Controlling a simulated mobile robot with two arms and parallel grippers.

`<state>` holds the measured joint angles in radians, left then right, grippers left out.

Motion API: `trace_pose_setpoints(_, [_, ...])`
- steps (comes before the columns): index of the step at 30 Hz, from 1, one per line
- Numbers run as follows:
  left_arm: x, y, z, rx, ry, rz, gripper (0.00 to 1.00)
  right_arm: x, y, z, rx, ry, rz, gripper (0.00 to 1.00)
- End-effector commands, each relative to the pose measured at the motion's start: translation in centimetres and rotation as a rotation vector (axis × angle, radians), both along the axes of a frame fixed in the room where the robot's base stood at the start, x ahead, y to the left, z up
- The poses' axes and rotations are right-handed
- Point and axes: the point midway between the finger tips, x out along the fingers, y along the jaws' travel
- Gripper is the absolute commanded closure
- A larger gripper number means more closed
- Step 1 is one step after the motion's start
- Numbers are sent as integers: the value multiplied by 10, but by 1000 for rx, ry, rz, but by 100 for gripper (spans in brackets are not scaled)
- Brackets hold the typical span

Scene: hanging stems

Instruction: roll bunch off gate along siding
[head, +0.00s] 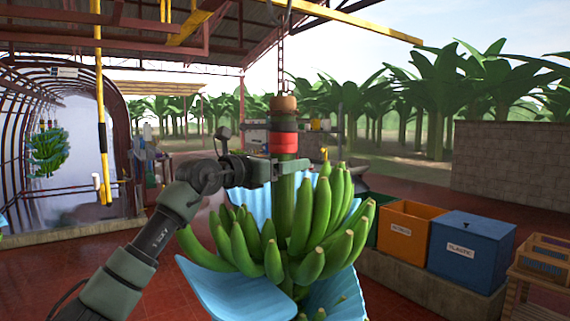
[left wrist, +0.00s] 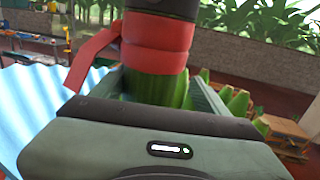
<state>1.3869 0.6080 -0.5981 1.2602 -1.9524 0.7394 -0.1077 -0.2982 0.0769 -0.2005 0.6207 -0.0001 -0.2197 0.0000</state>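A green banana bunch (head: 300,225) hangs upright from a chain (head: 281,55) in the middle of the head view. Its thick stem (head: 285,200) has a brown top, a dark band and a red band (head: 284,143). Blue sheeting (head: 235,292) hangs around and below the fruit. My left gripper (head: 290,168) is at the stem just below the red band, with a finger crossing its front. In the left wrist view the fingers (left wrist: 160,92) lie on both sides of the green stem and look shut on it; the fingertips are partly hidden. My right gripper is not in view.
Another bunch (head: 48,152) hangs in the arched tunnel. Orange (head: 405,232) and blue (head: 470,250) bins stand on a low wall at right, near a wooden stand (head: 545,262). Red floor is open at left.

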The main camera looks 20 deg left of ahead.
Motion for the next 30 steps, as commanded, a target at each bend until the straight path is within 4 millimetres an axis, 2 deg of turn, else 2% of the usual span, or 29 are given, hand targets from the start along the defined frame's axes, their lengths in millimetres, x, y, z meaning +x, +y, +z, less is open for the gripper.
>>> trace_pose_setpoints(16, [-3,1,-2,0,2,-1,27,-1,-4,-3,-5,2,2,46])
trace_pose_setpoints(24, [-40,21,-6,2,0,1,27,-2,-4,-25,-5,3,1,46])
trace_pose_setpoints(30, [-63,33,-4,1,2,0,27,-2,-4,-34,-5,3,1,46])
